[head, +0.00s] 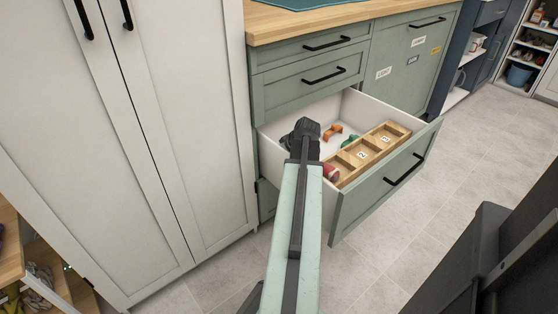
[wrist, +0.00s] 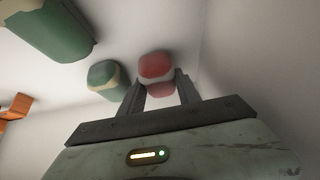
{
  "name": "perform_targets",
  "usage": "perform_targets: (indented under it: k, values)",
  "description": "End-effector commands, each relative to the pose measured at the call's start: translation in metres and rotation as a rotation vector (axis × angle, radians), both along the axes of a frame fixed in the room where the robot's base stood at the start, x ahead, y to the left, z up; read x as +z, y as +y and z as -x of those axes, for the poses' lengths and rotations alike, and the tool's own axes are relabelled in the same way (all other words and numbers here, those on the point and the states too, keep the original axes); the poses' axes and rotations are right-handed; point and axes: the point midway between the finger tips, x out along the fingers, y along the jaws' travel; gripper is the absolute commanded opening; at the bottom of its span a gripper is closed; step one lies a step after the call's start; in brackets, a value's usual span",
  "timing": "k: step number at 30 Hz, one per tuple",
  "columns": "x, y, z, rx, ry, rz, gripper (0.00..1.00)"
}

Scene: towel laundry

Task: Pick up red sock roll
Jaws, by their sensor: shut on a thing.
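The red sock roll (wrist: 154,66) is between the two dark fingers of my gripper (wrist: 160,84) in the wrist view. The fingers are shut on it, over the pale drawer floor. In the head view my arm reaches into the open drawer (head: 376,189), and the fingers are hidden behind my dark wrist. A red item (head: 331,172) shows in the drawer's near left part, beside my arm. I cannot tell whether it is the held roll.
Two green rolls (wrist: 104,80) (wrist: 48,28) lie left of my gripper. An orange item (head: 332,131) lies deeper in the drawer. A wooden divider tray (head: 353,147) runs along the drawer front. A tall white cabinet (head: 120,130) stands close on the left.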

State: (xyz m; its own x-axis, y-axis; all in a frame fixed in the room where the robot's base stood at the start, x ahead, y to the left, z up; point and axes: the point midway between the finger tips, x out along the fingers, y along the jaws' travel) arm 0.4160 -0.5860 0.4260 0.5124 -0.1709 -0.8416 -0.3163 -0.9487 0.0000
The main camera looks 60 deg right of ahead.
Motion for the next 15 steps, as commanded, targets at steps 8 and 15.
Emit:
perform_targets:
  k: [8,15]
  values:
    - [0.048,0.000,0.000,0.000,0.000,0.000,0.01]
    - [0.064,-0.016,0.007,-0.004,0.000,0.000,0.01]
